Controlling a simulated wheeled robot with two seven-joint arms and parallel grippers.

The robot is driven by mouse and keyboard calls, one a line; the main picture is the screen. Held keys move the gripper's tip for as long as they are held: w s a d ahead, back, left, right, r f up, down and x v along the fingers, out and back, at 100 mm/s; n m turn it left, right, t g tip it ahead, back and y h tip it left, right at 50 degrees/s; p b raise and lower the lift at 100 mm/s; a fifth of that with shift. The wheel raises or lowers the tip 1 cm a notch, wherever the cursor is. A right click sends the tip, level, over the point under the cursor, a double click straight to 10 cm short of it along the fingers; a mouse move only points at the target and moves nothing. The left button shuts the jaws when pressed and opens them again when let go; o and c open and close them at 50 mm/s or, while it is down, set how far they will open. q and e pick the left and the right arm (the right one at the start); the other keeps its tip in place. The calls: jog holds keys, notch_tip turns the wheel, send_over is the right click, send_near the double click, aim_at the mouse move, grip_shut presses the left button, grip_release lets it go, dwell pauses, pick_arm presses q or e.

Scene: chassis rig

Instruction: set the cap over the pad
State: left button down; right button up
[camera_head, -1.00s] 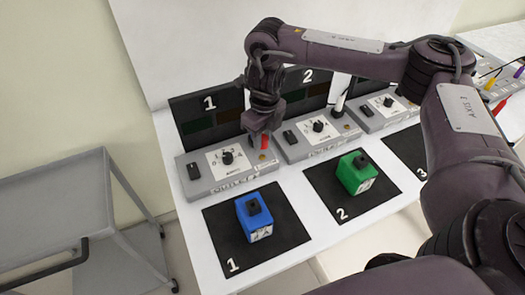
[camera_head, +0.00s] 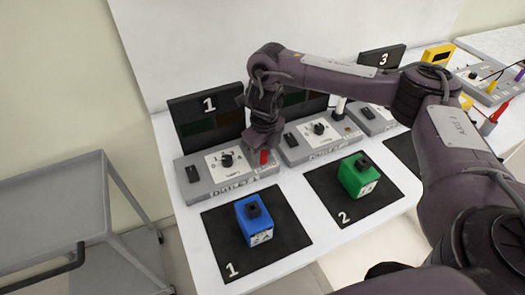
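A small red piece, which looks like the cap (camera_head: 264,157), shows just under the fingertips of my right gripper (camera_head: 265,143). The gripper points down and appears shut on it. The cap is over the right end of the grey outlet 1 box (camera_head: 205,187); I cannot tell whether it touches the box. The pad is not clearly visible and may be hidden under the cap and gripper. My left gripper is not in view.
Blue block (camera_head: 254,222) and green block (camera_head: 358,176) stand on black mats 1 and 2. Outlet 2 box (camera_head: 297,155) is close to the right, with an upright black-and-white piece (camera_head: 340,107) on it. Panel 1 (camera_head: 208,122) stands behind. A grey cart (camera_head: 60,195) is at left.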

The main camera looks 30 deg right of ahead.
aim_at(264, 154)
jog(key=shift+o, duration=1.1)
jog(key=shift+r, duration=0.2)
notch_tip(264, 154, up, 12)
jog(key=p, duration=0.3)
jog(key=shift+s, duration=0.3)
